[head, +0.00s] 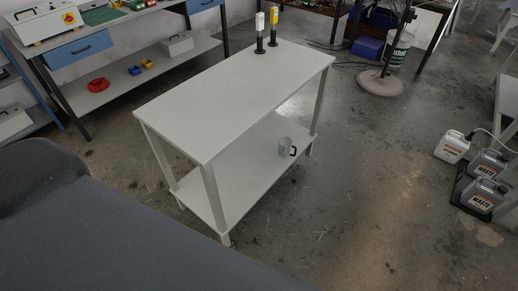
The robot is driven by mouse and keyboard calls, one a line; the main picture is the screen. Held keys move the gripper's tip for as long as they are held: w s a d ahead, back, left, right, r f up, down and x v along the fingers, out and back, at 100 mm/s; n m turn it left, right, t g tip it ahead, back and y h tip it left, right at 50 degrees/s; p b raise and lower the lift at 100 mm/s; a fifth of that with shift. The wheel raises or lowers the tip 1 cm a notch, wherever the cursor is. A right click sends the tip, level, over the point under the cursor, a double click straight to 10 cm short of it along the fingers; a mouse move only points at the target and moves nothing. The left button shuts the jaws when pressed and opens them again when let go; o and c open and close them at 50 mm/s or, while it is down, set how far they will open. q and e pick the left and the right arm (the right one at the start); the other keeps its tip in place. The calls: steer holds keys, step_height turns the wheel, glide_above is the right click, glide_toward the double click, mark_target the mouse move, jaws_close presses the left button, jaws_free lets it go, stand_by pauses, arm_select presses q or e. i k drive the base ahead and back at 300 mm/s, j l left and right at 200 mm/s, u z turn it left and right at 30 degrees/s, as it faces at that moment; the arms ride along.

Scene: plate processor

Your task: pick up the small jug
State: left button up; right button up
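A small clear jug (284,147) with a dark handle stands upright on the lower shelf (240,182) of a white two-level table, near its right end. The handle is on the jug's right side. The table top (235,95) is above the shelf, and the jug shows below its front edge. Neither of my grippers is in view.
A workbench (140,65) stands behind left. Waste canisters (483,193) are on the floor at right.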

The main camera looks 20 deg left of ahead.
mark_target(285, 144)
steer(key=i+u, duration=0.15)
steer(key=u, duration=0.25)
steer(key=i+l+u, duration=0.15)
steer(key=u, duration=0.2)
steer(key=i+l+u, duration=0.15)
steer(key=u, duration=0.25)
steer(key=i+l+u, duration=0.15)
steer(key=l, duration=0.15)
steer(key=i+l+u, duration=0.2)
steer(key=l+u, duration=0.15)
steer(key=l, duration=0.2)
steer(key=i+l+u, duration=0.1)
steer(key=l, duration=0.35)
steer(key=i+l+u, duration=0.1)
steer(key=l, duration=0.35)
steer(key=i+l+u, duration=0.1)
steer(key=l, duration=0.4)
steer(key=i+l+u, duration=0.1)
steer(key=l, duration=0.35)
steer(key=i+l, duration=0.1)
steer(key=l, duration=0.3)
steer(key=i+l, duration=0.1)
steer(key=l, duration=0.35)
steer(key=i+l, duration=0.1)
steer(key=l, duration=0.3)
steer(key=i+l, duration=0.1)
steer(key=l, duration=0.3)
steer(key=i+l, duration=0.1)
steer(key=l, duration=0.35)
